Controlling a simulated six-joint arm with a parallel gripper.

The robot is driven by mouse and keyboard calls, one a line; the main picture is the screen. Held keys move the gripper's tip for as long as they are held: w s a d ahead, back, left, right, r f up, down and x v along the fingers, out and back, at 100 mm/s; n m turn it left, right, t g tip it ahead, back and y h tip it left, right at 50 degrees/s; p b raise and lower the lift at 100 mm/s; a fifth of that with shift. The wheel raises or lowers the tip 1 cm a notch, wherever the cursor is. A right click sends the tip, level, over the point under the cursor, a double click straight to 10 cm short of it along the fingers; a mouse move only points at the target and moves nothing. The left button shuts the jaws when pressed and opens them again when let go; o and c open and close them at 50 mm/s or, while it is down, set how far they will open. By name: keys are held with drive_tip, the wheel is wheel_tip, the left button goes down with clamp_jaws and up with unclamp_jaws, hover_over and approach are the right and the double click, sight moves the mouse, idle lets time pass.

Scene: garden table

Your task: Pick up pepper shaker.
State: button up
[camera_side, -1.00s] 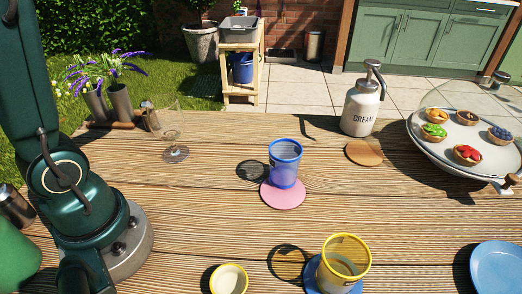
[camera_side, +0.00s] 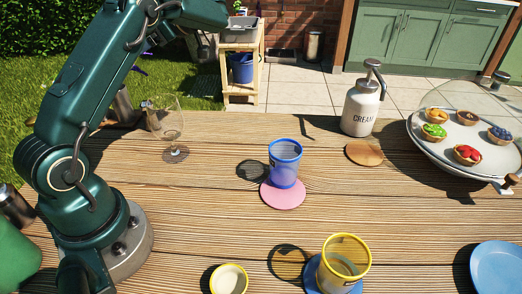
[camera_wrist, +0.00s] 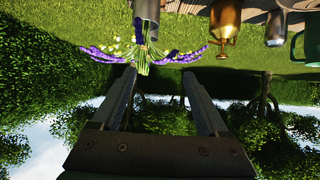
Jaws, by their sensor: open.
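I cannot make out a pepper shaker for certain in either view. My gripper (camera_wrist: 158,76) shows in the wrist view with its two fingers spread apart and nothing between them. It points over a hedge and lawn, with purple and white flowers (camera_wrist: 145,52) beyond the fingertips. The wrist picture appears upside down. In the side view the gripper is not visible, as the arm runs up toward the top edge. A dark metal cylinder (camera_side: 15,207) stands at the left edge, partly cut off.
On the table are a wine glass (camera_side: 170,128), a blue-rimmed cup (camera_side: 285,165) on a pink coaster (camera_side: 283,200), a cream dispenser (camera_side: 361,108), a yellow-rimmed cup (camera_side: 343,262), a small yellow cup (camera_side: 228,281), a blue plate (camera_side: 498,268) and a tart stand (camera_side: 432,158).

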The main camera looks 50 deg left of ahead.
approach(144, 128)
drive_tip(key=s+a+r, duration=0.3)
drive_tip(key=shift+s+a+f, duration=0.1)
drive_tip(key=shift+s+f, duration=0.05)
drive_tip(key=shift+f, duration=0.1)
drive_tip(key=shift+x, duration=2.35)
clamp_jaws()
